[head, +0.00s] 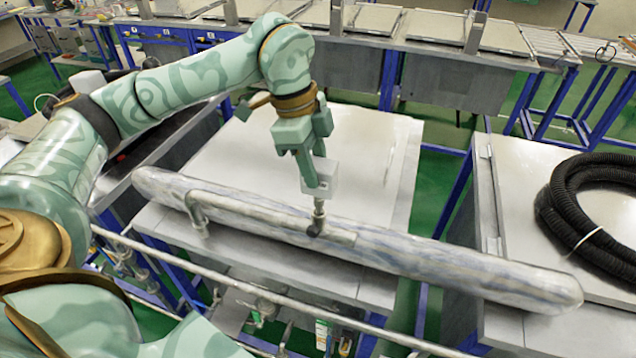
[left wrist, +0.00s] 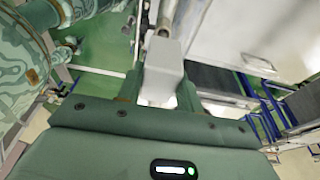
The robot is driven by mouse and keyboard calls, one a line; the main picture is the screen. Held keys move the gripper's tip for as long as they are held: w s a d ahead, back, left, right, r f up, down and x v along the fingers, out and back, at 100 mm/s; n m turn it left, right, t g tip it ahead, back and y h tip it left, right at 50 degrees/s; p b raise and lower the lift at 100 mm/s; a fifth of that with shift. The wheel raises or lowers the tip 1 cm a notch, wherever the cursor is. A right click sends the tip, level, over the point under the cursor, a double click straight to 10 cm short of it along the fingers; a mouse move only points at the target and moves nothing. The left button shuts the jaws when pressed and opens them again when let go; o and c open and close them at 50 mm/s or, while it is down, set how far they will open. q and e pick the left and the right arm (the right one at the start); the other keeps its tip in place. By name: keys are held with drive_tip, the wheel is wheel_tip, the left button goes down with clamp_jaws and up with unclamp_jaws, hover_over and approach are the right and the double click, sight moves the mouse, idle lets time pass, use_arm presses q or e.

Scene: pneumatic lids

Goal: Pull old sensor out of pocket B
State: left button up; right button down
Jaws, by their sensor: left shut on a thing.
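My left gripper (head: 318,178) points down above the long mottled grey pipe (head: 440,262) and is shut on a pale box-shaped sensor (head: 328,181). In the left wrist view the sensor (left wrist: 162,68) sits between the two green fingers. A metal stem (head: 319,208) runs down from the sensor to a dark fitting (head: 316,230) on a thinner side pipe (head: 255,213). The stem meets the fitting in the head view, but I cannot tell how deep it sits. No pocket label is readable. My right gripper is not in view.
A pale tabletop (head: 372,132) lies under and behind the pipe. A coil of black hose (head: 560,222) lies on the right table. A thin metal rail (head: 250,292) crosses in front. A long bench with blue legs (head: 545,130) stands behind. Space above the pipe's right half is clear.

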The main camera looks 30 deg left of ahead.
use_arm(q)
drive_tip(key=shift+r, duration=0.1)
drive_tip(key=shift+r+p, duration=2)
drive_tip(key=shift+r, duration=0.6)
wheel_tip(320, 180, up, 5)
drive_tip(key=p, duration=0.3)
drive_tip(key=shift+p, duration=0.35)
drive_tip(key=shift+f, duration=0.2)
